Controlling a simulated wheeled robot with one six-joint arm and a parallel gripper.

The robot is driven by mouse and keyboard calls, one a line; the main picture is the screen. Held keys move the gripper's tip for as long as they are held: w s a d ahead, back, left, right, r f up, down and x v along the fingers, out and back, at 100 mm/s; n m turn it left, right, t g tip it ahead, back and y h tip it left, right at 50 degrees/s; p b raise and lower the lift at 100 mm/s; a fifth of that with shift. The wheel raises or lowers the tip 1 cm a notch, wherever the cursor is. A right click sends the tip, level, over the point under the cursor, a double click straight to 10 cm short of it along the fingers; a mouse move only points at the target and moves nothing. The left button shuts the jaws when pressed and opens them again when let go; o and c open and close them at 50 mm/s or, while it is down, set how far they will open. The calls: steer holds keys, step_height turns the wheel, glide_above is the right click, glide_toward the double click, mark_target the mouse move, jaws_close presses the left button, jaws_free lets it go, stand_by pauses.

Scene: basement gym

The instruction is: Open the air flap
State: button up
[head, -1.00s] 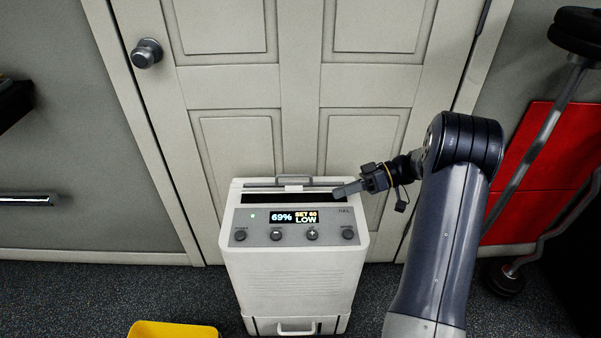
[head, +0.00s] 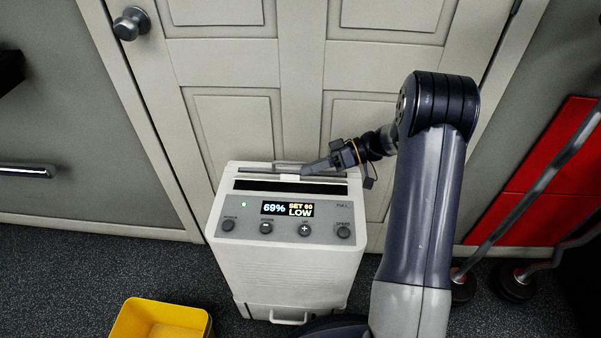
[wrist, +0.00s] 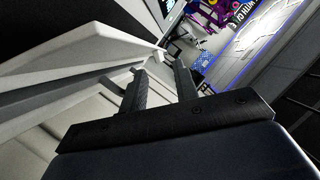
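A white dehumidifier (head: 290,265) stands upright against the door. A long dark slot (head: 262,185) runs across its top. A pale strip that looks like the air flap (head: 252,176) lies along the slot's back edge, with a small pale tab (head: 292,178) at its middle. How far the flap is tilted is hard to tell. My gripper (head: 305,171) reaches in from the right, its tips at the tab. In the wrist view my gripper (wrist: 160,75) has its two fingers apart, with a pale edge near the left fingertip. Contact cannot be made out.
The panel's display (head: 287,209) reads 69%, with several round buttons below it. A grey handle (head: 286,164) shows at the top rear. A yellow bin (head: 160,322) is on the floor at the lower left. Metal bars (head: 540,195) and a red panel (head: 530,190) stand at the right.

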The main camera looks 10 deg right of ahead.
mark_target(300, 180)
steer(key=shift+x, duration=1.6)
jaws_close()
